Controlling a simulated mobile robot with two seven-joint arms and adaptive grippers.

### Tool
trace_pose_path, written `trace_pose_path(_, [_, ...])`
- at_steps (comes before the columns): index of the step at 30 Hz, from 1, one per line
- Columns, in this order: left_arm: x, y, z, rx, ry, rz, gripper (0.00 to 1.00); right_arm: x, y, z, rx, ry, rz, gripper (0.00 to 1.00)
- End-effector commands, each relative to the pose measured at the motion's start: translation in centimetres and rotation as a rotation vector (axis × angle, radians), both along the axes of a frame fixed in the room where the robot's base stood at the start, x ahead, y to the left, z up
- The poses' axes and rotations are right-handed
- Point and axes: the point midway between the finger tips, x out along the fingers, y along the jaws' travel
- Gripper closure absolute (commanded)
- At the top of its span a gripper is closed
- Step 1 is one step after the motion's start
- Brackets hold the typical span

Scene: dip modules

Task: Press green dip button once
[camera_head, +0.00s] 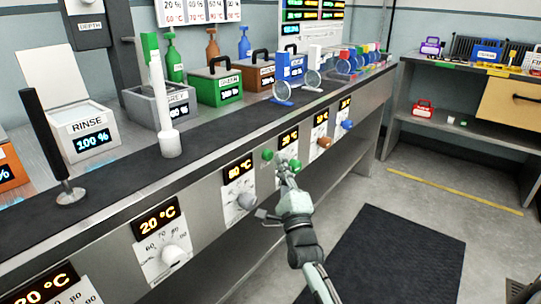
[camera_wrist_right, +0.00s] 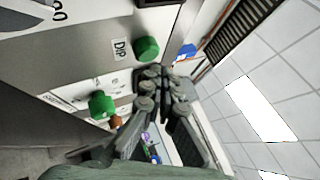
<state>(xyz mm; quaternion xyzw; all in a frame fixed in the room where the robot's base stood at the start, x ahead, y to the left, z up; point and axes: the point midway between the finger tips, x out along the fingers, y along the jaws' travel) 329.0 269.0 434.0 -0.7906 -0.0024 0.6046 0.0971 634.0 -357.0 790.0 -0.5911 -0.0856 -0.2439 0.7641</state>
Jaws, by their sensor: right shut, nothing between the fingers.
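The green dip button (camera_head: 267,155) sits on the grey front panel of the bench in the head view. In the right wrist view the green dip button (camera_wrist_right: 146,49) stands beside a "DIP" label. My right gripper (camera_head: 284,172) is shut and empty, close in front of the panel, just right of and below the button. In the right wrist view its fingertips (camera_wrist_right: 160,78) lie just below the button; contact cannot be told. My left gripper is not in view.
A green knob (camera_head: 294,165) is close to the right gripper, also seen in the wrist view (camera_wrist_right: 101,104). A dark mat (camera_head: 400,255) lies on the open floor.

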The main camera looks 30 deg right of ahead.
Motion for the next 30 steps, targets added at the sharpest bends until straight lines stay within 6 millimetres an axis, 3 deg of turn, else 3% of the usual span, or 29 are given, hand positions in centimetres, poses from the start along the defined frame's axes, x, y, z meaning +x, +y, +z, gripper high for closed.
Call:
trace_pose_path(8, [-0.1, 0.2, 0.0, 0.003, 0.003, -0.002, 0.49, -0.2, -0.1, 0.0, 0.000, 0.001, -0.001, 1.00])
trace_pose_path(21, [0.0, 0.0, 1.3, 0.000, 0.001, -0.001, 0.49, -4.1, -1.7, 0.0, -0.002, 0.001, -0.001, 1.00])
trace_pose_path(30, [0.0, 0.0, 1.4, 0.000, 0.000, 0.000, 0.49, -4.6, -1.9, -0.1, 0.001, 0.001, 0.000, 1.00])
